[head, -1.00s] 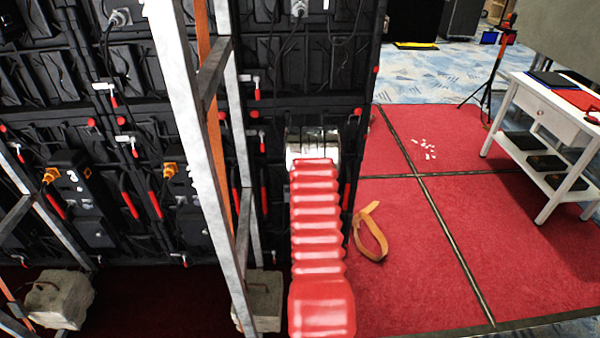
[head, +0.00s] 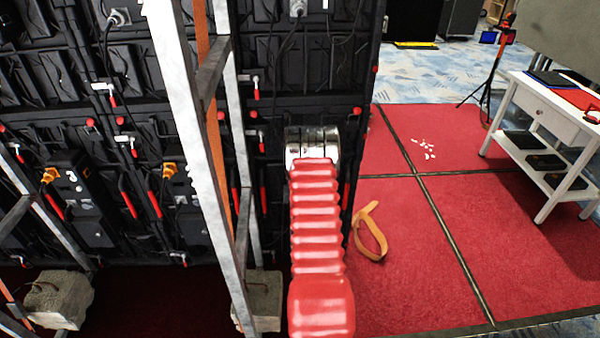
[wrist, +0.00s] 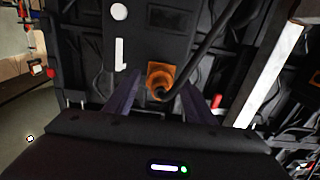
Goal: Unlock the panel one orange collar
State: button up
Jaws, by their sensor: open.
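The orange collar (wrist: 160,79) sits on a dark panel box in the middle of the wrist view, with a black cable running from it up to the right. A white "1" mark (wrist: 119,52) is to its left on the box. My gripper (wrist: 160,86) is open, with one finger on each side of the collar; I cannot tell whether either finger touches it. In the head view my red arm covers this collar and my fingers.
Other orange connectors show on the boxes to the left, one (head: 50,175) and another (head: 170,168). A metal upright (head: 185,120) stands left of my arm. An orange strap (head: 370,232) lies right of it. Red carpet (head: 410,230) is mostly clear.

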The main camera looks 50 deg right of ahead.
jog(key=v, duration=1.3)
jog(key=shift+s+a, duration=0.3)
dwell(0.3)
